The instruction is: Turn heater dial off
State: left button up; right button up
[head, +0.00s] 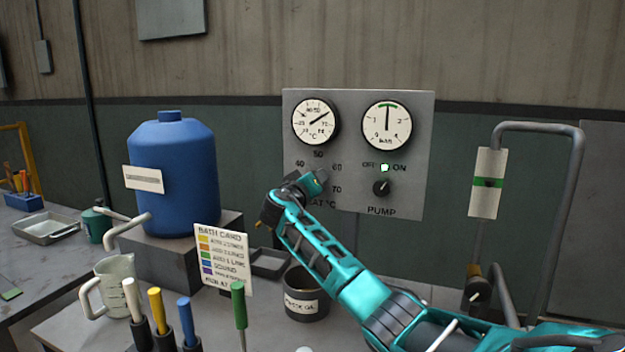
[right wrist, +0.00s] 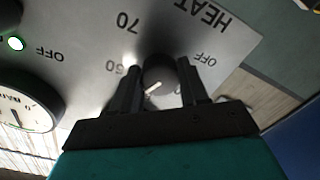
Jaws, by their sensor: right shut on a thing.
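The heater dial (right wrist: 158,70) is a dark round knob on the grey panel (head: 350,155), with a white pointer mark. In the right wrist view it sits between the two fingers of my right gripper (right wrist: 160,82), which is shut on it. The pointer aims to the lower left in that view, near the 60 side and away from the OFF print (right wrist: 206,60). In the head view my right gripper (head: 312,181) covers most of the dial and part of its lettering; 40, 50, 60 and 70 show around it. My left gripper is not in view.
Above the dial is a temperature gauge (head: 316,122); a pressure gauge (head: 387,126) is to its right. The pump knob (head: 381,188) sits below a lit lamp (head: 384,168). A blue tank (head: 172,185), a bath card (head: 222,262) and a dark pot (head: 306,297) stand nearby.

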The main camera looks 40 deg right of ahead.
jog(key=shift+f+n+g+p, duration=0.1)
jog(key=shift+n+g+p, duration=0.25)
jog(key=shift+n, duration=14.05)
jog(key=o, duration=1.1)
jog(key=shift+c, duration=0.2)
jog(key=shift+a, duration=0.15)
jog(key=v, duration=1.2)
jog(key=shift+s+a+f, duration=0.15)
jog(key=shift+a, duration=0.15)
